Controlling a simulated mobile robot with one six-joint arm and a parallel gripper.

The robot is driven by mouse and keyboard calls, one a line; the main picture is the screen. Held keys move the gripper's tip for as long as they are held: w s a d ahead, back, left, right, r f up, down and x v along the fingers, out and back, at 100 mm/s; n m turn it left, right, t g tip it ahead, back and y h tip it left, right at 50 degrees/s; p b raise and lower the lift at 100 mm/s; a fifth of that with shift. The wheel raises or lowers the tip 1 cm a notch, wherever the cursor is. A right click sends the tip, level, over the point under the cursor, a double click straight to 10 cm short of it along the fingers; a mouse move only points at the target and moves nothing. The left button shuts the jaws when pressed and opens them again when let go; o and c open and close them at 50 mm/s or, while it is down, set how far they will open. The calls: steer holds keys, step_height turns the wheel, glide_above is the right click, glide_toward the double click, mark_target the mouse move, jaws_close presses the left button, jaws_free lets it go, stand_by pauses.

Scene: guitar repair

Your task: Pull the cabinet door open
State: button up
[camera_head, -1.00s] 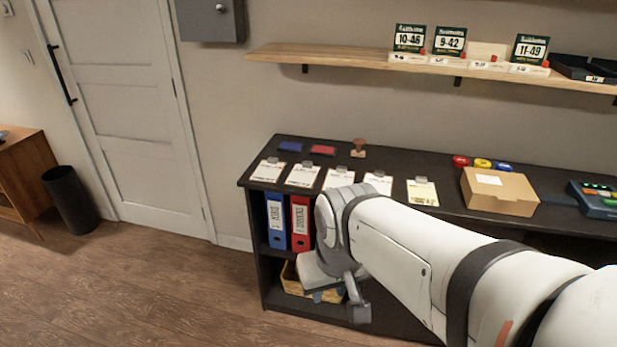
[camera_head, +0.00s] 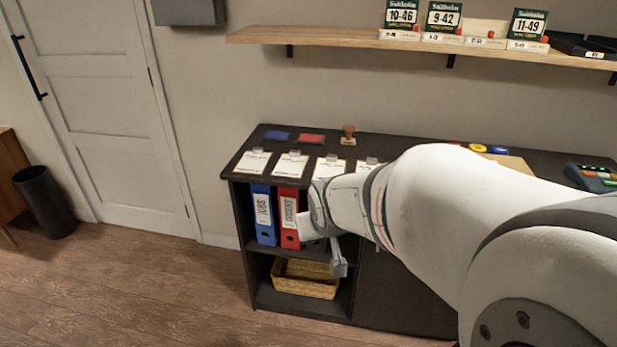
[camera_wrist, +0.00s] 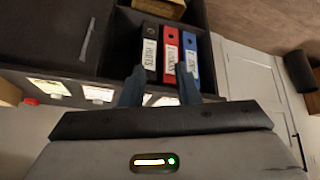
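The cabinet door (camera_head: 400,295) is a dark panel on the lower right of the dark cabinet, partly hidden behind my arm in the head view. It looks shut. In the wrist view the cabinet appears upside down, with the door (camera_wrist: 45,30) at left and its pale bar handle (camera_wrist: 88,38) upright near the door's edge. My gripper (camera_wrist: 200,65) is open, its two fingers apart with nothing between them. It points at the open shelf with the binders, to one side of the handle. In the head view my gripper (camera_head: 338,258) is in front of the shelf, mostly seen from behind.
Blue (camera_head: 263,215) and red (camera_head: 289,217) binders stand on the upper shelf, with a black binder (camera_wrist: 149,50) beside them. A wicker basket (camera_head: 305,280) sits below. Clipboards (camera_head: 290,165) line the cabinet top. Floor (camera_head: 150,290) at left is clear.

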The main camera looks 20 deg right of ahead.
steer(key=w+d+f+m+t+h+b, duration=0.1)
steer(key=w+d+f+t+h+b, duration=0.25)
steer(key=d+f, duration=0.5)
steer(key=w+d+f+m+t+b, duration=0.1)
steer(key=w+d+f+t+b, duration=0.25)
steer(key=d+f+b, duration=0.45)
steer(key=w+d+f+m+t+h+b, duration=0.1)
steer(key=w+d+f+t+b, duration=0.25)
steer(key=d+f, duration=0.4)
steer(key=w+d+r+b, duration=0.1)
steer(key=w+d, duration=0.3)
steer(key=w, duration=0.2)
steer(key=shift+d+r, duration=0.15)
steer(key=shift+r, duration=0.1)
steer(key=shift+c, duration=0.3)
jaws_close()
